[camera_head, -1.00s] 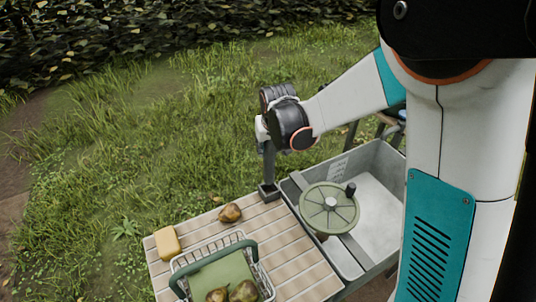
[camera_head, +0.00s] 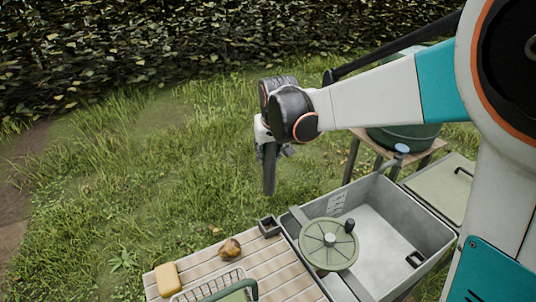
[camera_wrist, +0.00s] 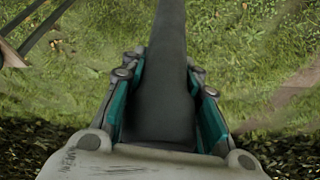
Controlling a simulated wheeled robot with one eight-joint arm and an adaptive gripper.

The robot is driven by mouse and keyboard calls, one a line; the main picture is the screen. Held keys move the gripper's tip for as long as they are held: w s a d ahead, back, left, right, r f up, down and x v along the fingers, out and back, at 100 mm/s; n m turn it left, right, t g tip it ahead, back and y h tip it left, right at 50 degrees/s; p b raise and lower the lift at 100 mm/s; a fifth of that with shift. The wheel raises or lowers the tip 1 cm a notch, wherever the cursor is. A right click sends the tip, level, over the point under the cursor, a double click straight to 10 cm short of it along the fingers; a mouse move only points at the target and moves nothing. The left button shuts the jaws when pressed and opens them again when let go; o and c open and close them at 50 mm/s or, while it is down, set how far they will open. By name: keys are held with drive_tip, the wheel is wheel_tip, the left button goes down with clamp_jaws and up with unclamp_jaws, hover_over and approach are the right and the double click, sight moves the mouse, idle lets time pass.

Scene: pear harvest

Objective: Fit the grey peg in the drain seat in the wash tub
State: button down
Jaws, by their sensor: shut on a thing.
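The long grey peg (camera_head: 270,176) hangs roughly upright below my gripper (camera_head: 270,146), over the grass just behind the table. Its lower end is clear of the small dark square holder (camera_head: 269,226) at the table's back corner. In the wrist view my gripper (camera_wrist: 161,75) has its teal-lined fingers on both sides of the peg (camera_wrist: 162,40). The grey wash tub (camera_head: 432,222) stands to the right of the peg. A small dark square fitting (camera_head: 415,259) at the tub's right side looks like the drain seat; its opening is not clear.
A round green lid with a dark knob (camera_head: 328,244) covers part of the tub's left side. A pear (camera_head: 230,249), a yellow block (camera_head: 167,277) and a wire basket (camera_head: 207,288) are on the slatted table (camera_head: 275,265). A green barrel (camera_head: 405,138) stands behind the tub.

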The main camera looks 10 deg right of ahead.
drive_tip(key=shift+r+p, duration=1.95)
drive_tip(key=shift+r, duration=1.1)
